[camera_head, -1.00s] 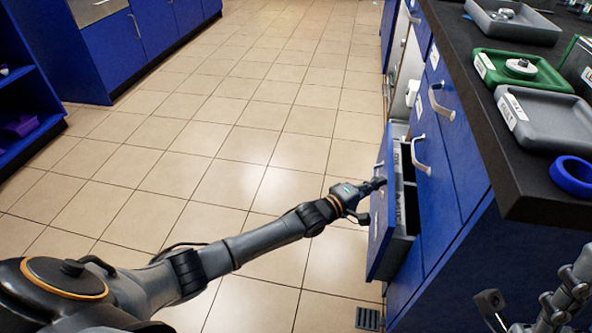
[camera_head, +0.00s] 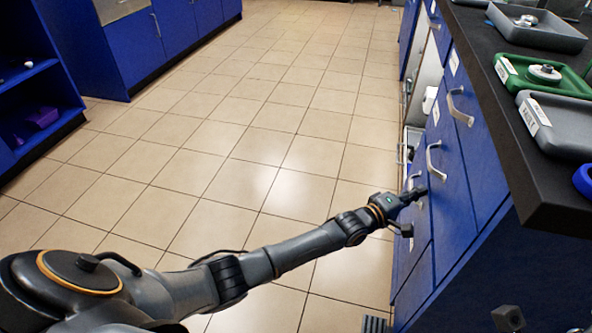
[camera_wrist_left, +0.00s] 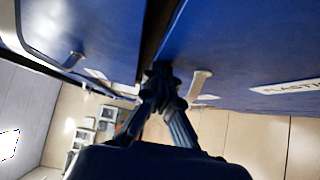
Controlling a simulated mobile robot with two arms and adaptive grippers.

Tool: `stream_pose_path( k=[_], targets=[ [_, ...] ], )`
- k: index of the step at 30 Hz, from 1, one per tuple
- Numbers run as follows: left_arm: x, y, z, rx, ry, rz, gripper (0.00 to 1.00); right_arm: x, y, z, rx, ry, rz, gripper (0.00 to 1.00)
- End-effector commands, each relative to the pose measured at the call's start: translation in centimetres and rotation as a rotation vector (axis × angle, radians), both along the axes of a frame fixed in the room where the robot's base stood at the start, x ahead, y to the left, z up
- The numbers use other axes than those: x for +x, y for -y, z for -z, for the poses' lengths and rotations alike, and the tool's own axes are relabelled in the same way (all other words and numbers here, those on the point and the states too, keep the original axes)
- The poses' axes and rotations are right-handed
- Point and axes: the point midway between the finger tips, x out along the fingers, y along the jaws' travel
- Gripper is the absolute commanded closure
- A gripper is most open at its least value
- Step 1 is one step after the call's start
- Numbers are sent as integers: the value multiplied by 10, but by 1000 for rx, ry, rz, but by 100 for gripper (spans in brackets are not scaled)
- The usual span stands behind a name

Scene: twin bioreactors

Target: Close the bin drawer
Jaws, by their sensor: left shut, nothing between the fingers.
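The bin drawer (camera_head: 413,255) is low in the blue cabinet at the right of the head view. Its front looks nearly flush with the cabinet, and its inside is hidden. In the left wrist view its blue front (camera_wrist_left: 235,55) fills the upper right, with a "PLASTIC" label and a pale handle. My left gripper (camera_head: 420,193) is shut and empty at the top edge of the drawer front. In the wrist view its fingertips (camera_wrist_left: 161,75) are by the dark gap between two blue fronts; contact is unclear. A dark piece, perhaps of my right gripper (camera_head: 508,318), shows at the bottom.
A closed drawer with a pale handle (camera_head: 433,160) is above. The dark countertop (camera_head: 490,75) overhangs and bears a green tray (camera_head: 515,72), grey trays and a blue ring (camera_head: 584,180). The tiled floor (camera_head: 250,150) to the left is clear.

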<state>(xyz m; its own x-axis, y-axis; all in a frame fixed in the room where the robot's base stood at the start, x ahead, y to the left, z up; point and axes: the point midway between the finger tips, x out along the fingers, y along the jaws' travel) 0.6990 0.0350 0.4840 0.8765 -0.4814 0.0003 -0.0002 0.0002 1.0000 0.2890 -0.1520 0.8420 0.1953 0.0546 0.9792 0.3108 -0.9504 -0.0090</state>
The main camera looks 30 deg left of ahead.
Motion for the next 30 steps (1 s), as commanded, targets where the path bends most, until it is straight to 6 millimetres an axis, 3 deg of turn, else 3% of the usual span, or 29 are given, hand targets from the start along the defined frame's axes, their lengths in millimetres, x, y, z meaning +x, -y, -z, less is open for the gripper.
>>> stream_pose_path(
  k=[1,11,24,30],
  targets=[
    [-1,7,-3,-4,3,9,100,0,0,0,1,0,0,60],
    [-10,4,-3,-6,3,11,100,0,0,0,1,0,1,60],
    [-78,-42,0,-3,-1,1,100,0,0,0,0,0,0,60],
    [-100,-56,0,-1,2,-1,100,0,0,0,0,0,0,60]
  ],
)
